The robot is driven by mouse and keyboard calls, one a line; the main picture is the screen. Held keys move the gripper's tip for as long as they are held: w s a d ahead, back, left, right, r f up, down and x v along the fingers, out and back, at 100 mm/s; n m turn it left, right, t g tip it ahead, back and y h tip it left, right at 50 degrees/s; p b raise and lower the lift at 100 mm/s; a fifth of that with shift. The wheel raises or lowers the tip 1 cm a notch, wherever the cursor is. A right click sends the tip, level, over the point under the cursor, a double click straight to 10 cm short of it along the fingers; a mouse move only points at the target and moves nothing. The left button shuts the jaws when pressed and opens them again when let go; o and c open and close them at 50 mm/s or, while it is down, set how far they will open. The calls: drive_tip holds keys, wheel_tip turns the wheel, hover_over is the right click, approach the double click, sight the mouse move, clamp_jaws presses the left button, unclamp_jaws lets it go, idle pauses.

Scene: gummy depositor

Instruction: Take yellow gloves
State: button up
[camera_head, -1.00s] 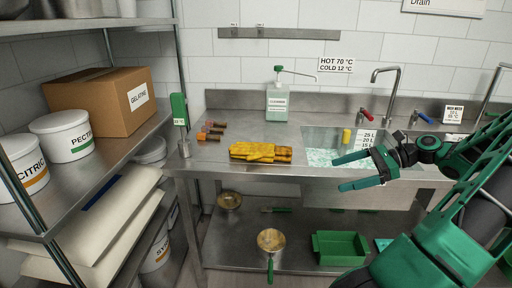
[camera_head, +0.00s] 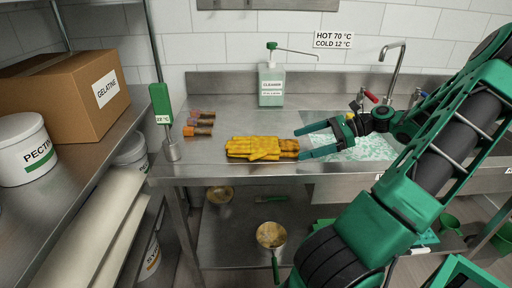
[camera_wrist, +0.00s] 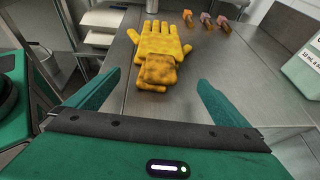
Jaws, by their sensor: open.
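The yellow gloves (camera_head: 258,148) lie flat in a stacked pair on the steel counter (camera_head: 225,172), left of the sink. Their cuff end, at the right, has darker brownish patches. My gripper (camera_head: 308,141) is open and empty just right of the cuff end, its green fingers pointing left. In the wrist view the gloves (camera_wrist: 158,52) lie ahead, cuffs nearest, centred between and beyond the open fingertips (camera_wrist: 158,82). I see no contact with the gloves.
A cleaner bottle (camera_head: 271,85) with a long spout stands at the back. A green thermometer (camera_head: 161,104) stands in a steel cup at the left edge. The sink (camera_head: 350,148) is at the right.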

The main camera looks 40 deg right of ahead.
sight(289, 144)
drive_tip(key=shift+a+r+x, duration=0.1)
drive_tip(key=shift+r+x, duration=0.05)
drive_tip(key=shift+x, duration=0.9)
drive_tip(key=shift+a+r+x, duration=0.1)
drive_tip(key=shift+x, duration=1)
drive_tip(key=shift+a+r+x, duration=0.1)
drive_tip(key=shift+r+x, duration=0.05)
drive_tip(key=shift+x, duration=0.9)
drive_tip(key=shift+s, duration=0.1)
drive_tip(key=c, duration=1.2)
drive_tip(key=shift+r, duration=0.5)
drive_tip(key=r, duration=0.2)
drive_tip(key=a+r, duration=0.1)
drive_tip(key=shift+r, duration=0.35)
drive_tip(key=a+r, duration=0.2)
drive_tip(key=a, duration=0.1)
drive_tip(key=a+r, duration=0.2)
drive_tip(key=a, duration=0.2)
drive_tip(key=w+a+r, duration=0.1)
drive_tip(key=a+r, duration=0.1)
drive_tip(key=a, duration=0.1)
drive_tip(key=shift+a+r, duration=0.15)
drive_tip(key=shift+a, duration=0.15)
